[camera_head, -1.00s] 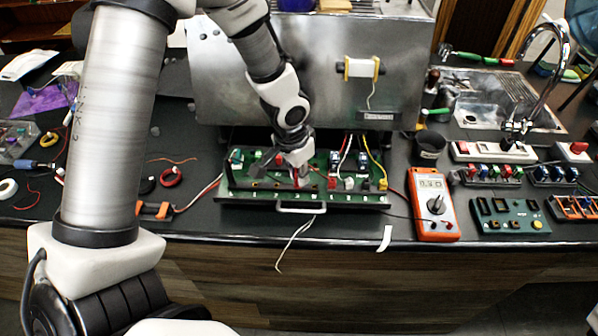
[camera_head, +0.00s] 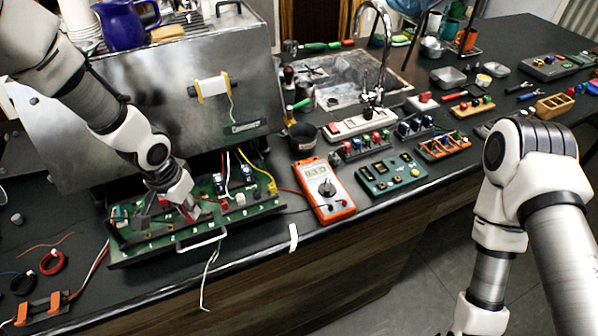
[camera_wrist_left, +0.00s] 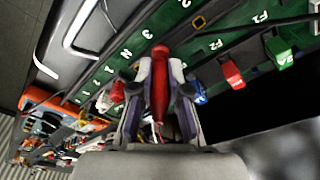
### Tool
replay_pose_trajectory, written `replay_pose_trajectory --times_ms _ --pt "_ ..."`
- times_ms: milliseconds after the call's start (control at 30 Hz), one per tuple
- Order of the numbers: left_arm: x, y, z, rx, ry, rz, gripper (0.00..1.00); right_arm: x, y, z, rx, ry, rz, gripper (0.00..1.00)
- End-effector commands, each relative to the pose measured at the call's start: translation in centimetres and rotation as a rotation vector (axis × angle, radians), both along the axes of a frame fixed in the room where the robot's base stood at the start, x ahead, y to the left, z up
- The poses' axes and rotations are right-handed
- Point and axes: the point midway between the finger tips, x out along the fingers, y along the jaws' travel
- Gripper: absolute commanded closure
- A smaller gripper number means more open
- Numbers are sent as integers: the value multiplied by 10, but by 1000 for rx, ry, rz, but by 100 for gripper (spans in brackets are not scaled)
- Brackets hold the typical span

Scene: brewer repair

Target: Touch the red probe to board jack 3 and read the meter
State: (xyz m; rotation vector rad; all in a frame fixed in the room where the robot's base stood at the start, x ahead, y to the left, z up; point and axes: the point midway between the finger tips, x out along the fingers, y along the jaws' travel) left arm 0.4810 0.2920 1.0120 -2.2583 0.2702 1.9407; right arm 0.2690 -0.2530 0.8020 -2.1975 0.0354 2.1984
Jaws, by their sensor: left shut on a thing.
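My left gripper (camera_head: 184,208) is over the green board (camera_head: 128,245), in front of the steel machine. It is shut on the red probe (camera_wrist_left: 159,90), which sits between its two fingers in the left wrist view. White jack numbers run along the board's edge, with a 3 close to the fingers in that view. I cannot tell whether the probe tip touches a jack. The orange meter (camera_head: 344,210) lies right of the board, and its display is too small to read. My right arm shows at the right of the head view, with its gripper out of view.
The steel machine (camera_head: 160,85) stands behind the board. A black cup (camera_head: 303,139) is behind the meter, and a green button panel (camera_head: 391,174) is right of it. Wires and small parts lie left of the board. The counter's front edge is close.

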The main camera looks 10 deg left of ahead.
Motion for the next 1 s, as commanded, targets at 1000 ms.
replay_pose_trajectory --times_ms 1000 --pt "0 0 18 0 -1 1 100 0 0 16 0 0 0 60"
